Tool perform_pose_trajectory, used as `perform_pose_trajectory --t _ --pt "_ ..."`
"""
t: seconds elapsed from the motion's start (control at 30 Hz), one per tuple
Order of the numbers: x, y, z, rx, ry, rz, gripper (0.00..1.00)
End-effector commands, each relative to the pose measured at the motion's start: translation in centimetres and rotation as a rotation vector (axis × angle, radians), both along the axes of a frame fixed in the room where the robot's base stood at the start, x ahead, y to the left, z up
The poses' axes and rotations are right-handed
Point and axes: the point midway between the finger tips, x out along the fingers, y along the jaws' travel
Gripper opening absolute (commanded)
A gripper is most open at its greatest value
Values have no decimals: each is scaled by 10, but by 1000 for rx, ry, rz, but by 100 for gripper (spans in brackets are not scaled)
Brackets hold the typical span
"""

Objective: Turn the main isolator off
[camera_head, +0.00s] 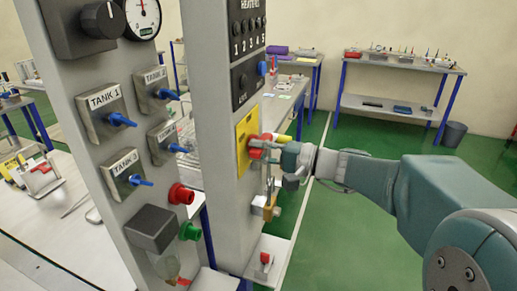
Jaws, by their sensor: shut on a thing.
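The main isolator looks to be the red handle (256,142) on a yellow plate (242,152), fixed to the narrow grey panel in the middle of the view. My gripper (268,148) reaches in from the right and is shut on the red handle. The fingers and the panel's steep angle hide part of the handle, so I cannot tell its exact turn. A yellow piece (283,139) shows just behind the fingers.
A grey panel (75,110) at the left carries TANK switches (122,119), a red button (181,194) and a green button (190,231). A padlock-like brass part (270,207) hangs below the isolator. Green floor (370,230) is clear at right; benches (405,62) stand behind.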

Motion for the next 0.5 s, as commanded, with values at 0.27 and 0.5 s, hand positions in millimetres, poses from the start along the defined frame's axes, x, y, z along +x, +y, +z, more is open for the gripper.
perform_pose_trajectory --t 0.27,0.5 --pt "1 -1 -8 -27 -40 -4 0" --pt "1 -1 -8 -29 -47 -4 0"
